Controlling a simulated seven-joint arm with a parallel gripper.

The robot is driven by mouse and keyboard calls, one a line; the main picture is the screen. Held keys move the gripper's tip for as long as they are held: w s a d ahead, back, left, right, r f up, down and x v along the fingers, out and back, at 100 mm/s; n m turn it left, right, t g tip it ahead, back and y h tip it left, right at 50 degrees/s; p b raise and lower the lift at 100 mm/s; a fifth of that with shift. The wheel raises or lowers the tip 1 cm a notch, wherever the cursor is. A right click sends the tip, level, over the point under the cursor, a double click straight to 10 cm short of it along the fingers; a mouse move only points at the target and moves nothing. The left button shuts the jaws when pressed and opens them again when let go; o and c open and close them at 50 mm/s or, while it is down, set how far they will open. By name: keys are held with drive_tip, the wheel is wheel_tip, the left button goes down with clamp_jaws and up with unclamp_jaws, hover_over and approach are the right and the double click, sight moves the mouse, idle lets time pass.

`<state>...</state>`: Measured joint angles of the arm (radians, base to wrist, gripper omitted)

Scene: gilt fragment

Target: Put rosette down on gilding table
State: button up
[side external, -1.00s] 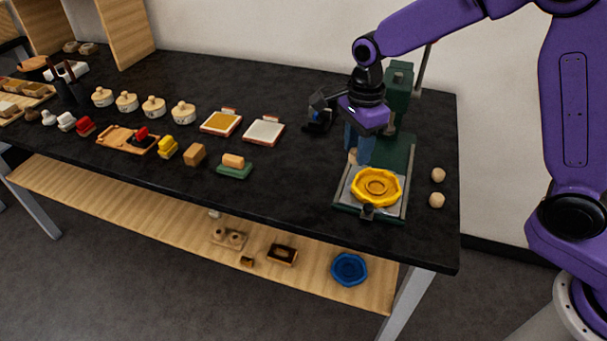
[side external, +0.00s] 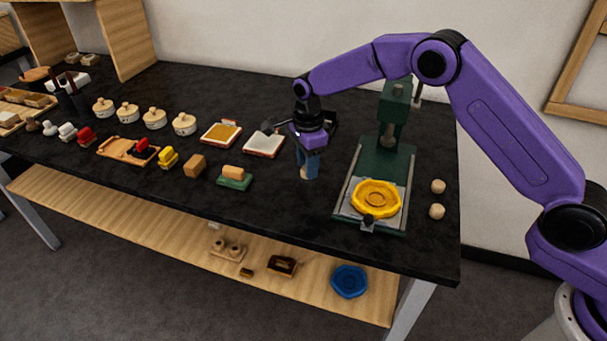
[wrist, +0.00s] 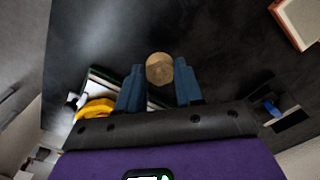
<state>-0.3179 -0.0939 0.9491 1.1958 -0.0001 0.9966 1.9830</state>
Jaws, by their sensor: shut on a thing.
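My gripper (side external: 306,168) has blue fingers and is shut on a small round tan piece, which I take to be the rosette (wrist: 159,68). In the wrist view the rosette sits between the fingertips (wrist: 158,88) with its round face showing. In the side view only a little of the rosette (side external: 304,175) shows below the fingers. The gripper points down over the black gilding table (side external: 275,205), left of the green press. I cannot tell whether the rosette touches the table top.
The green press (side external: 395,160) with a yellow octagonal mould (side external: 377,199) stands to the right; two tan pieces (side external: 437,211) lie beyond it. A white-topped tile (side external: 263,144) and a green-based block (side external: 235,177) lie to the left. The table between block and press is mostly bare.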

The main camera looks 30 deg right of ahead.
sight(303, 175)
drive_tip(key=shift+w+a+f, duration=0.25)
drive_tip(key=shift+w+f, duration=0.4)
drive_tip(key=shift+f, duration=1.6)
drive_tip(key=shift+f, duration=0.1)
drive_tip(key=o, duration=1.1)
wheel_tip(303, 175, up, 12)
drive_tip(key=shift+f, duration=0.15)
drive_tip(key=shift+r, duration=0.3)
